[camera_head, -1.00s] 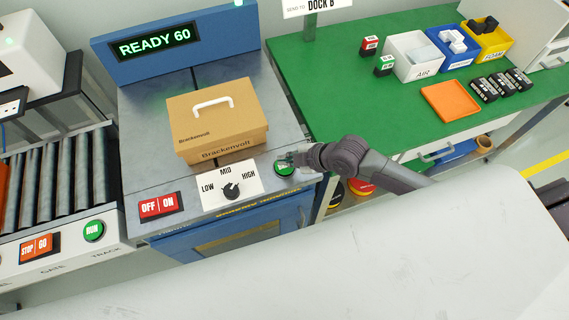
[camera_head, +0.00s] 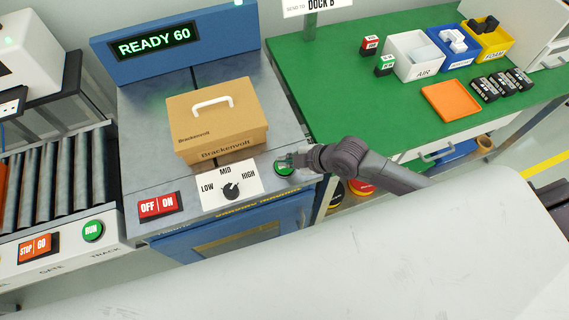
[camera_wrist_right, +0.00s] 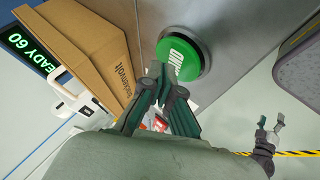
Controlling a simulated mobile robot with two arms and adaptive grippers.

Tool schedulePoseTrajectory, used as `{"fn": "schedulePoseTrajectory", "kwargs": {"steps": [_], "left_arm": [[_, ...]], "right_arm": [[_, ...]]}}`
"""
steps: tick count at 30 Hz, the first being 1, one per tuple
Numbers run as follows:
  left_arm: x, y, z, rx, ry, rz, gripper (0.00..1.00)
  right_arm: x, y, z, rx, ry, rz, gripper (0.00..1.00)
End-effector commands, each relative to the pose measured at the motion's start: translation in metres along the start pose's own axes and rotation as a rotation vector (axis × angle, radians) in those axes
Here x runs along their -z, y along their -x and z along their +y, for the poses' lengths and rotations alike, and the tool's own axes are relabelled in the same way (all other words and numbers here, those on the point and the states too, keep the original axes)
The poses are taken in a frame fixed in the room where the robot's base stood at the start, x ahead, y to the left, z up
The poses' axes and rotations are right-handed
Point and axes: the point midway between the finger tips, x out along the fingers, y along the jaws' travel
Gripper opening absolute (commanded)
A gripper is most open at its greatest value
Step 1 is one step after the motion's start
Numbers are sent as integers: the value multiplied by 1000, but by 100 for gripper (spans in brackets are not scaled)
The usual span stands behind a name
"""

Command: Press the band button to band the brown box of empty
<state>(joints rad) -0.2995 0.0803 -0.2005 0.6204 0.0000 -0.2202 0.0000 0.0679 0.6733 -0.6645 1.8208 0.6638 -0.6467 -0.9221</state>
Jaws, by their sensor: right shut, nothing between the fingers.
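The brown box (camera_head: 222,125), marked Brackenvolt with a white handle, sits closed on the grey machine top. It also shows at the left of the right wrist view (camera_wrist_right: 85,45). The round green button (camera_head: 284,169) is at the panel's front right; in the right wrist view (camera_wrist_right: 185,57) its white label is partly hidden. My right gripper (camera_head: 290,159) is shut and empty, its fingertips (camera_wrist_right: 160,75) at the button's edge. I cannot tell whether they touch it. My left gripper (camera_wrist_right: 271,124) shows open and empty, low in the right wrist view, away from the button.
The display (camera_head: 154,42) reads READY 60. A LOW/MID/HIGH dial (camera_head: 231,190) and a red OFF/ON switch (camera_head: 159,206) are left of the button. Rollers (camera_head: 60,180) lie further left. A green bench (camera_head: 340,75) with bins and an orange tray (camera_head: 458,100) is at right.

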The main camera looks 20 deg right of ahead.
Motion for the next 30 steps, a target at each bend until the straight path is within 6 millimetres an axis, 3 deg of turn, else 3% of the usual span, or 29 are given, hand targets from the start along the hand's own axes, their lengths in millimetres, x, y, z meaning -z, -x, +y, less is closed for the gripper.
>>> {"fn": "schedulePoseTrajectory", "kwargs": {"steps": [30], "left_arm": [[-1,-7,0,0,1,0,68]], "right_arm": [[-6,-7,-6,2,0,-1,0]]}}
